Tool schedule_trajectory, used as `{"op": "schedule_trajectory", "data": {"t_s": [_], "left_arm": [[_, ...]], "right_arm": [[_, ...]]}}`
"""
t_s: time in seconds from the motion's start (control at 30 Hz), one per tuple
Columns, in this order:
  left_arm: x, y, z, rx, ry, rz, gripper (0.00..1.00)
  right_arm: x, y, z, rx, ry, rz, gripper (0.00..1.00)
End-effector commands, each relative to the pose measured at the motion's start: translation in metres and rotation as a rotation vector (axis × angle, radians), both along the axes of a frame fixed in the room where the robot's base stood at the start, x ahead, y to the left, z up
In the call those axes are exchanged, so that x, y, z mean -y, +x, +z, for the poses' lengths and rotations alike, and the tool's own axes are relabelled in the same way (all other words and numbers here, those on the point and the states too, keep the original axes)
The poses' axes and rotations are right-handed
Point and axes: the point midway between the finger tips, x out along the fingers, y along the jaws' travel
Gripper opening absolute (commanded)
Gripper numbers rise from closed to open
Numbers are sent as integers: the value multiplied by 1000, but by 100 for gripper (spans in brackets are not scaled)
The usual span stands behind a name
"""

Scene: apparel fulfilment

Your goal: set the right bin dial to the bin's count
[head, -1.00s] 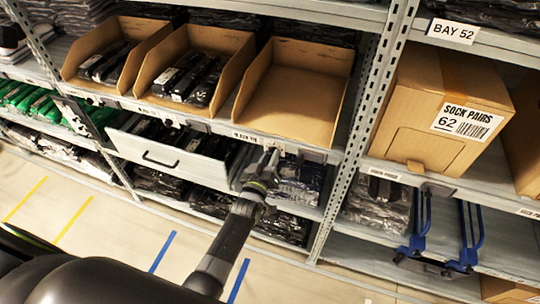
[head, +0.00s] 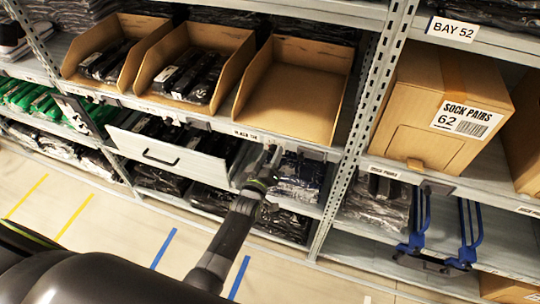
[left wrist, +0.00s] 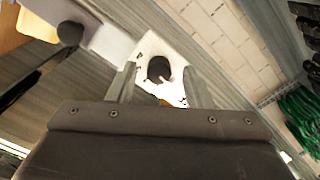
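Three open cardboard bins stand side by side on the shelf in the head view. The right bin (head: 295,105) is empty. The middle bin (head: 158,68) and left bin (head: 128,28) hold dark wrapped packs. My left gripper (head: 268,157) is at the shelf edge below the right bin and covers the dial there. In the left wrist view a dark round dial (left wrist: 160,69) on a white plate shows between the fingertips of my left gripper (left wrist: 158,84). The fingers are apart, one on each side; I cannot tell whether they touch it. My right gripper is out of view.
A white-fronted drawer (head: 165,157) sticks out below the bins, just left of my left gripper. A perforated upright (head: 365,115) stands to the right, then a sock pairs box (head: 445,105) marked 62. The floor in front is clear.

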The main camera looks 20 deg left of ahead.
Motion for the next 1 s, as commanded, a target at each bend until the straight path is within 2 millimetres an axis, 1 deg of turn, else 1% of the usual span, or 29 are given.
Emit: {"op": "schedule_trajectory", "data": {"t_s": [0.27, 0.37, 0.47, 0.57, 0.8, 1.0], "left_arm": [[0, -2, 1, 2, 1, 0, 46], [0, -8, 1, 2, 1, 0, 46], [-1, -20, 1, 2, 1, 1, 46], [-2, -36, 1, 0, 2, 2, 46], [-3, -87, 2, -2, 1, 2, 46], [-4, -128, 1, -1, 0, 2, 46]], "right_arm": [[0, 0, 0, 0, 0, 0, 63], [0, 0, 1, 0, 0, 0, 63], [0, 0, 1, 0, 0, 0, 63], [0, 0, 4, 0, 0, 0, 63], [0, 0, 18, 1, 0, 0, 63], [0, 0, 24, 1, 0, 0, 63]]}}
